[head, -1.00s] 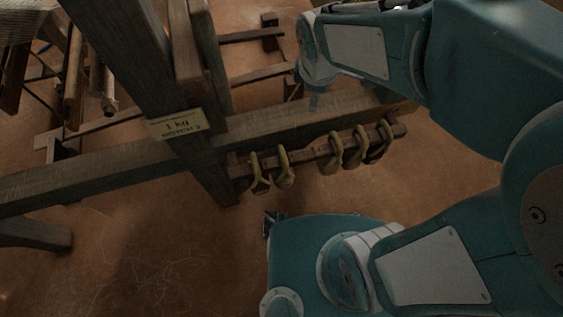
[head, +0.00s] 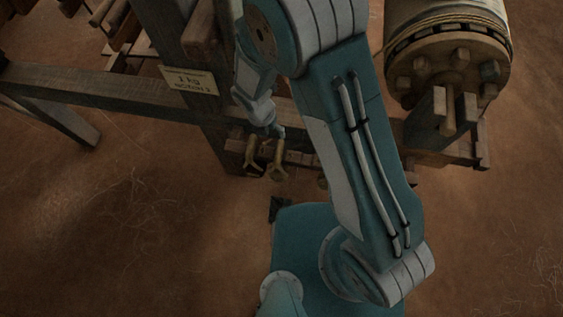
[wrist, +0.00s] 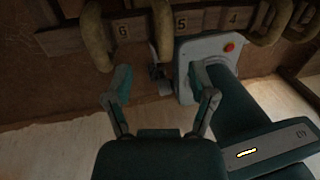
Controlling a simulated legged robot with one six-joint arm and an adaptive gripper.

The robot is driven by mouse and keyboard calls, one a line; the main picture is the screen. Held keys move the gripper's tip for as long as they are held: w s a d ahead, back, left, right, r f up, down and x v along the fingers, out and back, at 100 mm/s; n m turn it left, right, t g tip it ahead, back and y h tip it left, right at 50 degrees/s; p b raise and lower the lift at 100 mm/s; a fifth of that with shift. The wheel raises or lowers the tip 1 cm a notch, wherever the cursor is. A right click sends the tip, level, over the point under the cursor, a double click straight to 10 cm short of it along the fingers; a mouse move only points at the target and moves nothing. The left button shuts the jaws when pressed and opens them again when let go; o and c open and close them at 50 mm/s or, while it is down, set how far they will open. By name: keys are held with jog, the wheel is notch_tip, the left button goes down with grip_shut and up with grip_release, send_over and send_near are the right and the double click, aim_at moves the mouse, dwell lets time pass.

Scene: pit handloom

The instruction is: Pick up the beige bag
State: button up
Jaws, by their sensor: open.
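Several tan, looped pieces hang from a wooden rail below the loom beam. I cannot tell for sure which one is the beige bag. In the head view, two of them, a left one (head: 252,155) and a right one (head: 278,161), hang just below my gripper (head: 271,131). In the wrist view, my gripper (wrist: 160,74) is open and empty, its fingers spread wide. One tan piece (wrist: 163,32) hangs just beyond the gap between the fingertips. Another (wrist: 97,38) hangs to the left of the left finger. Contact with either is not visible.
Number labels 6 (wrist: 122,30), 5 (wrist: 181,23) and 4 (wrist: 234,17) mark the rail. A "1 kg" sign (head: 194,80) is on the dark post. A thick roller (head: 447,62) stands at right. The brown floor (head: 130,240) at left is clear.

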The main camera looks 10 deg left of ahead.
aim_at(280, 145)
notch_tip(280, 145, down, 3)
jog(key=shift+r, duration=0.1)
jog(key=d+f, duration=0.2)
jog(key=f, duration=0.1)
jog(key=d+f, duration=0.1)
jog(key=shift+s+f, duration=0.15)
jog(key=shift+f, duration=0.15)
jog(key=shift+a+f, duration=0.1)
jog(key=shift+f, duration=0.3)
jog(key=shift+a+f, duration=0.2)
jog(key=shift+a, duration=0.3)
jog(key=shift+d+r, duration=0.1)
jog(key=shift+d, duration=0.3)
grip_shut()
